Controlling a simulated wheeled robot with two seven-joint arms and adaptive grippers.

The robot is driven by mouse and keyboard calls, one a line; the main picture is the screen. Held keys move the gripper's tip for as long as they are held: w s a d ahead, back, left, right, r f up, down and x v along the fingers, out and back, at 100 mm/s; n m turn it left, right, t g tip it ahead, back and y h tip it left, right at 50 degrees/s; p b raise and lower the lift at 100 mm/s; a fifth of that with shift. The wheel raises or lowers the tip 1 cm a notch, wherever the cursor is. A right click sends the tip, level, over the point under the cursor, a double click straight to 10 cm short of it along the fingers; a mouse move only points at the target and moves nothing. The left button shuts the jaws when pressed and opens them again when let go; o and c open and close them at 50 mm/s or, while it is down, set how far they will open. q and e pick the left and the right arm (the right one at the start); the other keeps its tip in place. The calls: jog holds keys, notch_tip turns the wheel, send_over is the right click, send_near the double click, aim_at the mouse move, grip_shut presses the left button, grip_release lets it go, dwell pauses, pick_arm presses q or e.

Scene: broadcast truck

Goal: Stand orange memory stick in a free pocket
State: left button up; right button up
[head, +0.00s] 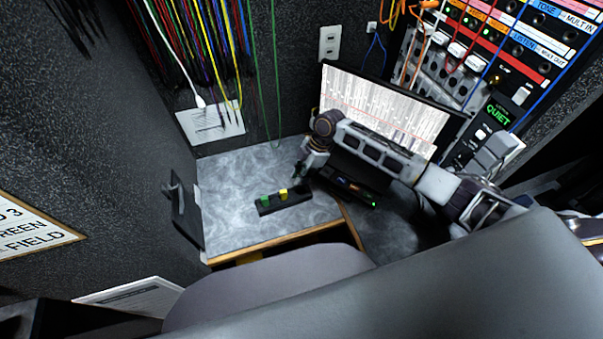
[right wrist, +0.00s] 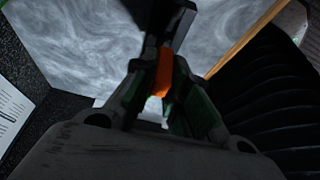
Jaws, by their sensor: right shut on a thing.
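A black holder block (head: 297,200) lies on the grey marbled desk. A green stick (head: 264,199) stands near its left end and a yellow stick (head: 283,192) stands around its middle. My right gripper (head: 299,178) is just above and behind the holder's right end. In the right wrist view the gripper (right wrist: 163,98) is shut on the orange memory stick (right wrist: 163,72), which shows between the fingers. A dark shape, perhaps the holder, lies beyond the fingertips there. I cannot tell whether the stick touches it. The orange stick is not clear in the head view. My left gripper is not in view.
The desk (head: 230,220) is clear left of the holder. A dark device with small lights (head: 350,190) lies to the right, below a monitor (head: 385,110). A black panel (head: 185,215) stands at the desk's left edge. A chair back (head: 265,285) is in front.

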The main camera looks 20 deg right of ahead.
jog(key=shift+f+b, duration=0.6)
jog(key=shift+f, duration=0.85)
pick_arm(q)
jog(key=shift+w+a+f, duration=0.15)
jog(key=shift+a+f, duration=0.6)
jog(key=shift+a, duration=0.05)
pick_arm(e)
jog(key=shift+f, duration=0.15)
pick_arm(q)
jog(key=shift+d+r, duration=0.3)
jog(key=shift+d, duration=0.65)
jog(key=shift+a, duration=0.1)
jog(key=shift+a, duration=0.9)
jog(key=shift+p, duration=0.3)
